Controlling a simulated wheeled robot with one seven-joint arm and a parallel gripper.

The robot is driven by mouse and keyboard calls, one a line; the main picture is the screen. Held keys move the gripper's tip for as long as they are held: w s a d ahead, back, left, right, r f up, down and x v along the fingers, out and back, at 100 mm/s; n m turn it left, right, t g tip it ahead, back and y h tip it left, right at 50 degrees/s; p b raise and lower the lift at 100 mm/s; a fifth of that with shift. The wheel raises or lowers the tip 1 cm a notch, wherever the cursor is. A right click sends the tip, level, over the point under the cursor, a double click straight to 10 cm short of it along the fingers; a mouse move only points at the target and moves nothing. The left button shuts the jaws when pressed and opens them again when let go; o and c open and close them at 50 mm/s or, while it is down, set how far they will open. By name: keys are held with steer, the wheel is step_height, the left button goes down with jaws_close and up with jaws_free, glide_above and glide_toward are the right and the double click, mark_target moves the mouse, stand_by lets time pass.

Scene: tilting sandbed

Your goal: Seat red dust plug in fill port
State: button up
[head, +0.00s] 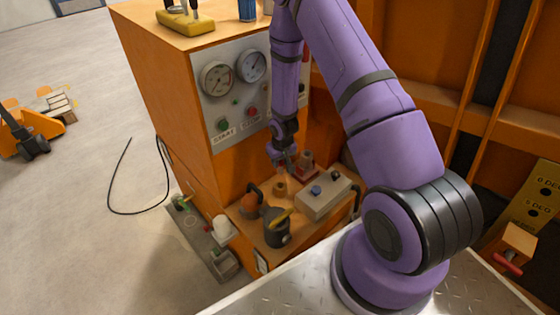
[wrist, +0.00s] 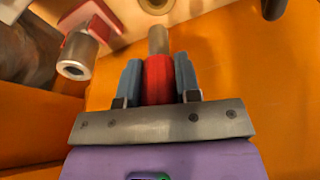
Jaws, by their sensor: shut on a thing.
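My gripper (wrist: 159,80) is shut on the red dust plug (wrist: 159,82), which sits between its two blue fingers. A grey metal stem (wrist: 158,40) sticks out past the fingertips. A round brass-coloured ring (wrist: 156,4), likely the fill port, is cut off at the top edge of the wrist view, just beyond the stem and apart from it. In the head view my gripper (head: 285,164) is small above the orange shelf, close to a short brass cylinder (head: 279,188) that looks like the same port. The plug itself is hard to make out there.
A metal cylinder on a red base (wrist: 76,55) stands beside the gripper. A gauge panel (head: 232,85) rises behind.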

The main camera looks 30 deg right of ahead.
mark_target(280, 172)
steer(key=shift+f, duration=2.9)
steer(key=shift+f, duration=2.6)
steer(key=o, duration=1)
steer(key=r, duration=0.3)
steer(key=s+r, duration=0.1)
steer(key=r, duration=0.6)
steer(key=shift+s+r, duration=0.3)
steer(key=shift+s, duration=0.05)
